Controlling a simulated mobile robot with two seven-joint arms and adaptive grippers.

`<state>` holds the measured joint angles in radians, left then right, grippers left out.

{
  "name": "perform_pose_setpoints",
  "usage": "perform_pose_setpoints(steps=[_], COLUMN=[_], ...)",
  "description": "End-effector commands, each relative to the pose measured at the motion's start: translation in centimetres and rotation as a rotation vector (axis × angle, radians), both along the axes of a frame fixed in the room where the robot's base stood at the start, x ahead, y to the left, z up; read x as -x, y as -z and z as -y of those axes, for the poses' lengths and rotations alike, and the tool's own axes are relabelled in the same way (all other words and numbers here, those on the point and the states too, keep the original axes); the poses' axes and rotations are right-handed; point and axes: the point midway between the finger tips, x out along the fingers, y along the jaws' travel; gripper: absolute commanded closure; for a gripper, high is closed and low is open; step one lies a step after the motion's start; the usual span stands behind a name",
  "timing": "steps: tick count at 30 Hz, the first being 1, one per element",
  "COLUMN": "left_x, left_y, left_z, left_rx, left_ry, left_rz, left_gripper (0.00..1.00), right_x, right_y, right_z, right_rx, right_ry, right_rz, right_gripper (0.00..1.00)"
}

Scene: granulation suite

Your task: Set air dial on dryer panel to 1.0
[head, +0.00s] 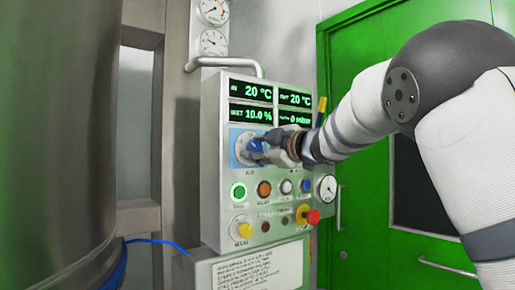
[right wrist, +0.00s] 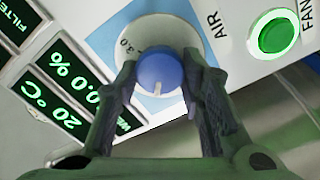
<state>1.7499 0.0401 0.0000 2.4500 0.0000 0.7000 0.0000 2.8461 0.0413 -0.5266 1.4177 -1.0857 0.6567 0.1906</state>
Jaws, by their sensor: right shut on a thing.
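The air dial (head: 254,146) is a blue knob on a pale round plate with a blue backing, on the dryer panel (head: 211,150). My right gripper (head: 264,152) reaches it from the right in the head view. In the right wrist view, the dial's blue knob (right wrist: 160,71) sits between the two fingers of my right gripper (right wrist: 162,88), which is shut on it. A white pointer mark shows on the knob's lower edge there. A scale figure, apparently "3.0", shows beside the knob; the other figures are hidden or too small to read. My left gripper is not in view.
Green displays (head: 251,103) sit above the dial. A green fan button (head: 239,192), other buttons and a red knob (head: 313,216) lie below. A small gauge (head: 327,188) is at the panel's right edge. A steel vessel (head: 60,130) stands left, a green door (head: 350,60) right.

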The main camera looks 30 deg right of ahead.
Motion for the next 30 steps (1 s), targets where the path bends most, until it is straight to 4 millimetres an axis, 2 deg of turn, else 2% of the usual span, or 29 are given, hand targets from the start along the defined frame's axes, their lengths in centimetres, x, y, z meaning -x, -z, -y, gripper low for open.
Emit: perform_pose_setpoints(steps=[12,30], left_x=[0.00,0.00], left_y=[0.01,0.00], left_z=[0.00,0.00], left_rx=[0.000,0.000], left_ry=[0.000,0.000], left_rz=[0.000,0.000], left_gripper=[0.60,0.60], right_x=[0.00,0.02], right_y=[0.07,0.04], right_z=[0.01,0.05], right_rx=[0.189,0.222], right_ry=[0.001,0.001], right_rz=[0.014,0.018], right_gripper=[0.92,0.92])
